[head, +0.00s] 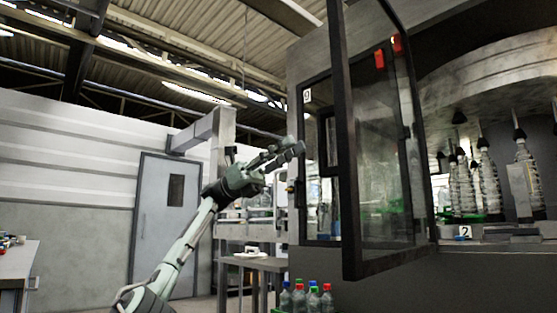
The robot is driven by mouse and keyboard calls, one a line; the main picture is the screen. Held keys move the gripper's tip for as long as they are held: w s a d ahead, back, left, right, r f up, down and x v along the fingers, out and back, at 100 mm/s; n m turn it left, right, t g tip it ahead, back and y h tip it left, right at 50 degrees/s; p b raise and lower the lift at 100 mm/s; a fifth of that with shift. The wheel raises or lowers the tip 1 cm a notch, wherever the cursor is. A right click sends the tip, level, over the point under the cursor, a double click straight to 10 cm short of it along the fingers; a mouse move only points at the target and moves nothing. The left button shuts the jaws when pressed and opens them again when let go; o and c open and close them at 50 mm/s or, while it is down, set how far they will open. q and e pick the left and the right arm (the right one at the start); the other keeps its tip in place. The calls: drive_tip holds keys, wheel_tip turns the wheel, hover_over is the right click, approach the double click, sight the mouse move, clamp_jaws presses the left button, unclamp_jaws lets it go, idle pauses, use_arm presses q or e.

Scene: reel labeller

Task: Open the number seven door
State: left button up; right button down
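A dark-framed glass door (377,150) of the labelling machine stands swung outward in the middle right, with its near edge towards me. A red piece sits near its top. I can read no number seven on any door. A small white label (307,96) on the machine's left panel is too small to read surely. My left gripper (290,152) is raised left of the open door, in front of the machine's left edge, and appears empty. Its finger opening is not clear at this angle. My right gripper is out of view.
Several bottles hang in the machine (466,185) at right, above a plate marked 2 (464,232). Several capped bottles (307,297) stand low in front. A table (258,264) is behind my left arm. A grey room door (168,222) is at left.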

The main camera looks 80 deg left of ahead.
use_arm(q)
drive_tip(key=v, duration=0.5)
drive_tip(key=shift+s+a, duration=0.2)
idle(0.4)
